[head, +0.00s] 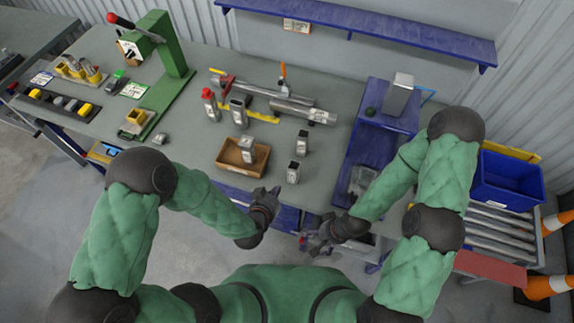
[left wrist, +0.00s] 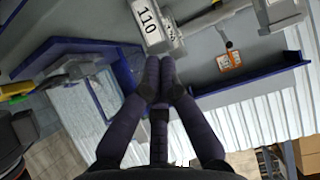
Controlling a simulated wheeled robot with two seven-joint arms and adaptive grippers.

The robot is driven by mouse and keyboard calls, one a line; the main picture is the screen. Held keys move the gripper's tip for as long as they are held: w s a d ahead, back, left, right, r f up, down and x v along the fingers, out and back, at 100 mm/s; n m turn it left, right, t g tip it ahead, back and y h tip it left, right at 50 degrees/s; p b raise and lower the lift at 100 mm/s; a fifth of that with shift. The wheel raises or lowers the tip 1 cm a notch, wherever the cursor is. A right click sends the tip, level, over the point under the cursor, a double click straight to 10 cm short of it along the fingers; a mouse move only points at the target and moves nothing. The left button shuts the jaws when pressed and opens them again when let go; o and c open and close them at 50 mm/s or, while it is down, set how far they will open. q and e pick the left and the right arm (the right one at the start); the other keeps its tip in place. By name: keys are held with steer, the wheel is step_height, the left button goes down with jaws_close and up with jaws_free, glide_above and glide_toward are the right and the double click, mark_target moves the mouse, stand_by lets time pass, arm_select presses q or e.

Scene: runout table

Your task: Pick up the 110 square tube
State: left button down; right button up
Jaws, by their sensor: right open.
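A grey square tube marked 110 (left wrist: 150,25) shows at the top of the left wrist view, just past my left fingertips. My left gripper (left wrist: 160,72) has its fingertips together with nothing between them. In the head view my left gripper (head: 272,192) is at the table's front edge, beside a short upright tube (head: 293,174). Another upright tube (head: 302,143) stands behind that one. The labels are too small to read in the head view, so I cannot tell there which is the 110. My right gripper (head: 312,243) is open and empty in front of the table.
A brown box (head: 228,155) with a tube in it is left of the upright tubes. Behind are a red bottle (head: 209,105) and a long tube in a fixture (head: 290,103). A blue stand (head: 365,145) is to the right. A green press (head: 170,60) is far left.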

arm_select(q)
steer(key=p, duration=0.1)
glide_above(294, 173)
steer(key=a, duration=0.3)
steer(key=shift+w+d+f+b, duration=0.15)
steer(key=shift+f+b, duration=0.1)
steer(key=shift+f, duration=0.15)
steer(key=shift+w+d+f+b, duration=0.1)
steer(key=shift+f+b, duration=0.1)
steer(key=shift+f, duration=0.2)
